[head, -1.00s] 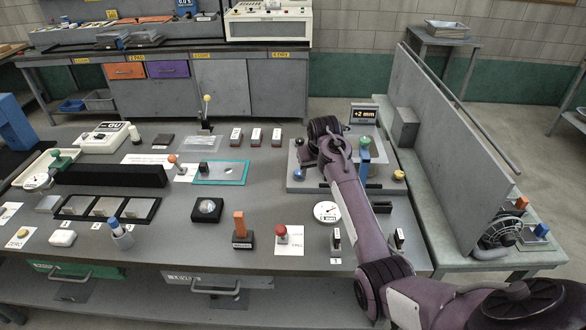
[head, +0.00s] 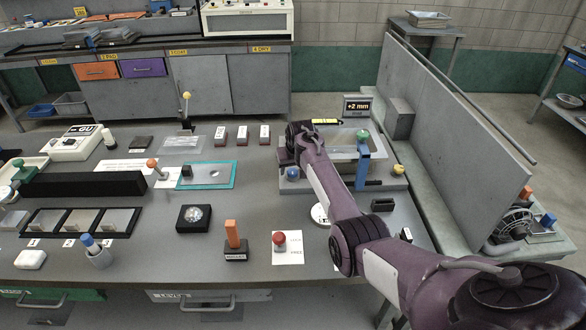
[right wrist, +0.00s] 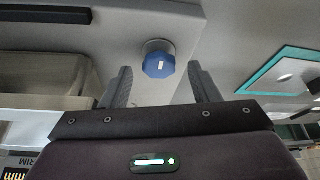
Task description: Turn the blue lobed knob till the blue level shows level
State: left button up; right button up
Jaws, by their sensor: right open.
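The blue lobed knob (head: 292,173) sits at the left front corner of a grey plate carrying a metal tray, right of the table's middle. In the right wrist view the knob (right wrist: 158,66) has a small white mark on its face. My right gripper (right wrist: 160,82) is open and empty, its two fingers on either side of the line to the knob, the knob just beyond the tips. In the head view its fingers are hidden by my arm. A display (head: 357,107) behind the tray reads +2 mm. I cannot make out which part is the blue level. My left gripper is out of view.
A blue upright post (head: 363,146) and a yellow knob (head: 398,170) stand at the plate's right side. A teal-edged plate (head: 207,174) lies left of the knob. A tall grey panel (head: 455,130) stands to the right. The table between teal plate and knob is clear.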

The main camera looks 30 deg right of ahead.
jog(key=shift+f, duration=0.3)
jog(key=shift+w, duration=0.1)
jog(key=shift+c, duration=0.9)
jog(key=c, duration=0.8)
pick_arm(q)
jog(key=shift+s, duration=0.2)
